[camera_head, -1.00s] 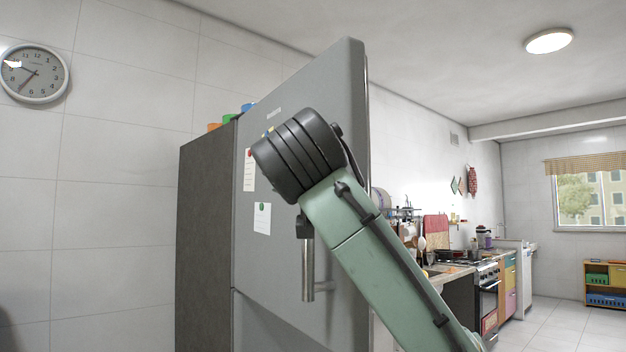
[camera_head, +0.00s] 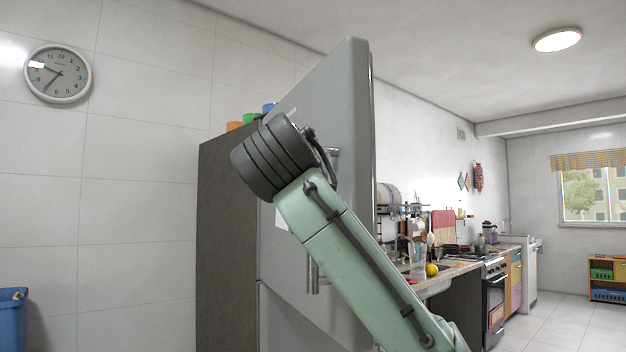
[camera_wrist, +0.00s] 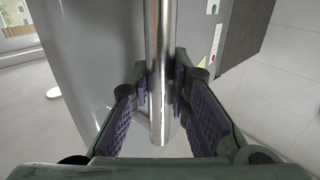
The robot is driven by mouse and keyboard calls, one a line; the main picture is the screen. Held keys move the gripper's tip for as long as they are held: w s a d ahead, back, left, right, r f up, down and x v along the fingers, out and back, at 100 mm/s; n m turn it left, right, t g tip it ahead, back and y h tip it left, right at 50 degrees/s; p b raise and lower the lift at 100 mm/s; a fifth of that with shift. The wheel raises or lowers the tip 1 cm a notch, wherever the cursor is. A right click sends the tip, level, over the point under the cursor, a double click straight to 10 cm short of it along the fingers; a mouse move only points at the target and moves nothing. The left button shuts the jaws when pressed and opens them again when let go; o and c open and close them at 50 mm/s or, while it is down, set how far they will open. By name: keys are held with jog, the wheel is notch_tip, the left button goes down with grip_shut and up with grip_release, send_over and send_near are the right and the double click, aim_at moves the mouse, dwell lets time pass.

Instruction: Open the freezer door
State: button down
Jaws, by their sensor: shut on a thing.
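The grey freezer door (camera_head: 335,110) is the upper door of a tall refrigerator with a dark side (camera_head: 226,240). It stands swung out, its free right edge nearer to me; the inside is hidden. Its vertical metal handle (camera_head: 313,276) shows below my arm in the head view. In the wrist view the handle bar (camera_wrist: 159,45) runs down between the two padded fingers of my gripper (camera_wrist: 168,92), which is shut on it near its lower end. In the head view my arm hides the gripper and much of the handle.
Coloured containers (camera_head: 250,118) stand on top of the refrigerator. A counter with a sink (camera_head: 436,283) and a stove (camera_head: 493,285) lie beyond the door to the right. A blue bin (camera_head: 12,318) is at the far left. Floor (camera_head: 555,325) is clear at right.

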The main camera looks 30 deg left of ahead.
jog(key=c, duration=1.5)
grip_release()
jog(key=v, duration=1.2)
